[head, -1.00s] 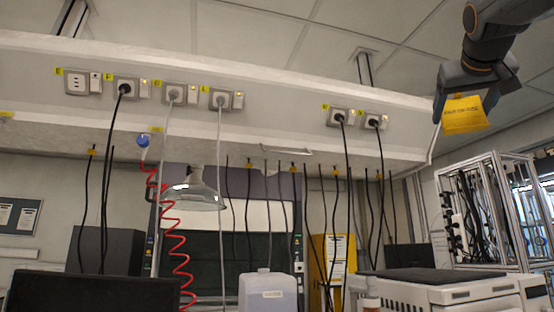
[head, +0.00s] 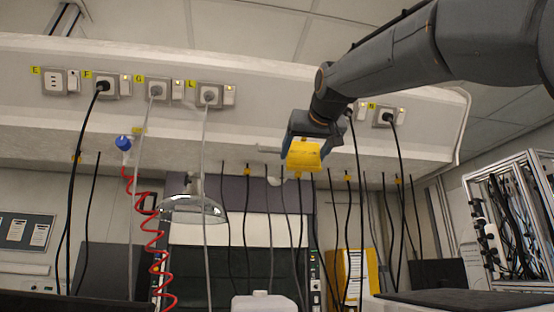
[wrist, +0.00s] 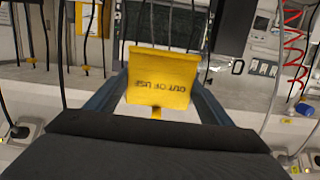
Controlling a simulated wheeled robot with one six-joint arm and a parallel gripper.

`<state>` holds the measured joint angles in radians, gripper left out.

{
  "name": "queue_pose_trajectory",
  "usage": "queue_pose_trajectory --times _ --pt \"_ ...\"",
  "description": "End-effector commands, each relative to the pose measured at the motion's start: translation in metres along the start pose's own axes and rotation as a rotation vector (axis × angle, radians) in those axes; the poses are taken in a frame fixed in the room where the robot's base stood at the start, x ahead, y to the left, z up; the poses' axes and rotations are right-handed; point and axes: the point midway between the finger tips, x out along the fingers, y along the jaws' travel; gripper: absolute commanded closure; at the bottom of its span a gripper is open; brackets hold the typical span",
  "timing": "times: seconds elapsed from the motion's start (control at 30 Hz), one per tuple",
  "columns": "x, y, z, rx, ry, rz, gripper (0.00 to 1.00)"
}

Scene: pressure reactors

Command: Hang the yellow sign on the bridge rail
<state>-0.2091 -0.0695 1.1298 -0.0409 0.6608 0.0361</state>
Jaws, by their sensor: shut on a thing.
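The yellow sign (head: 302,158) hangs from my gripper (head: 305,143), which is shut on it in front of the overhead white bridge (head: 265,122). In the wrist view the sign (wrist: 160,75) sits between the two fingers and reads "OUT OF USE" upside down. A small yellow tab shows at its edge near the fingers. In the head view the sign overlaps the lower edge of the bridge. I cannot tell its distance from the bridge.
Sockets with plugs and hanging cables (head: 399,165) line the bridge. A red coiled hose (head: 152,240) and a lamp-like hood (head: 193,208) hang at the left. A metal frame with cables (head: 508,215) stands at the right. A white container (head: 263,302) is below.

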Motion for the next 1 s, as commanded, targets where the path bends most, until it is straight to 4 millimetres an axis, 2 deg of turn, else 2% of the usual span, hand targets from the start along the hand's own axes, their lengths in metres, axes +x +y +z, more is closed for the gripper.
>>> queue_pose_trajectory --times 0.17,0.43,1.0 --pt "0.003 -0.002 -0.001 -0.001 0.000 -0.004 0.38" --pt "0.020 -0.014 -0.004 -0.003 -0.001 -0.021 0.38" --pt "0.061 -0.011 -0.010 -0.003 0.000 -0.016 0.38"
